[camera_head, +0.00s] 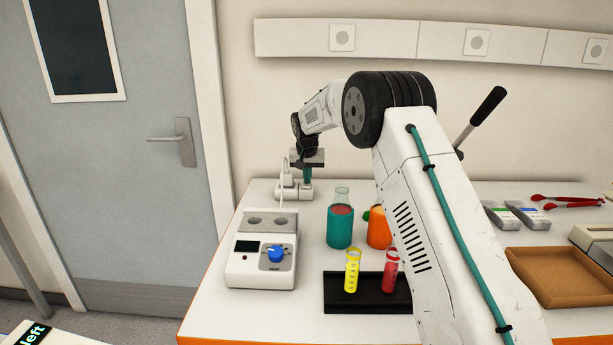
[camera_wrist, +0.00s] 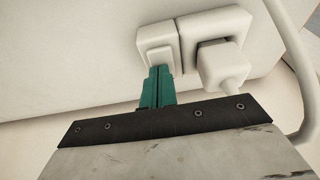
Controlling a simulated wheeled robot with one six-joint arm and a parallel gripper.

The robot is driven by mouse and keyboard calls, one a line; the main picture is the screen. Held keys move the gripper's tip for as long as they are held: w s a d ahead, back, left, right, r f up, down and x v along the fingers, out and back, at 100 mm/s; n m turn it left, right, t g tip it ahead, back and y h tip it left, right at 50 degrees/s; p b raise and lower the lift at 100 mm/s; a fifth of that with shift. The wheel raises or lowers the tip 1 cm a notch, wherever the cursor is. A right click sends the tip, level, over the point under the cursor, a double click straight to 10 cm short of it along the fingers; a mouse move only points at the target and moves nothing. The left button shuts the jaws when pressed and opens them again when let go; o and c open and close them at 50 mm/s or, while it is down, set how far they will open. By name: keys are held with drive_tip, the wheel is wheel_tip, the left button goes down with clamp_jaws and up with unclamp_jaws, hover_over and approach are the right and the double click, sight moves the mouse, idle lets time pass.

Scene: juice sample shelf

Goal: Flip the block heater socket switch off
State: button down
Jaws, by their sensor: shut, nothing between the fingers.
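The white socket block (camera_head: 293,190) lies at the back left of the bench, behind the block heater (camera_head: 262,262). In the wrist view it has a switch (camera_wrist: 158,57) on its left part and a plug (camera_wrist: 220,65) with a cable in its right part. My gripper (camera_head: 307,174) is shut and empty at the socket block. In the wrist view its teal fingertips (camera_wrist: 159,70) are at the switch and cover its lower part. Whether they touch it, and which way the switch is tilted, I cannot tell. The heater has a blue knob and a dark display.
A teal beaker (camera_head: 340,229) and an orange one (camera_head: 377,232) stand right of the heater. A black rack (camera_head: 338,293) with yellow and red tubes is in front. A brown tray (camera_head: 560,278) lies on the right. The plug's cable (camera_wrist: 292,65) curves right of my gripper.

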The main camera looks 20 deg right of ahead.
drive_tip(key=shift+s+a+f, duration=0.1)
drive_tip(key=shift+s+f, duration=0.05)
drive_tip(key=shift+s, duration=0.1)
drive_tip(key=shift+r, duration=0.3)
drive_tip(key=v, duration=1.3)
drive_tip(key=shift+r, duration=0.3)
drive_tip(key=shift+w+d+r, duration=0.2)
drive_tip(key=shift+w+d, duration=0.05)
drive_tip(key=shift+w, duration=0.45)
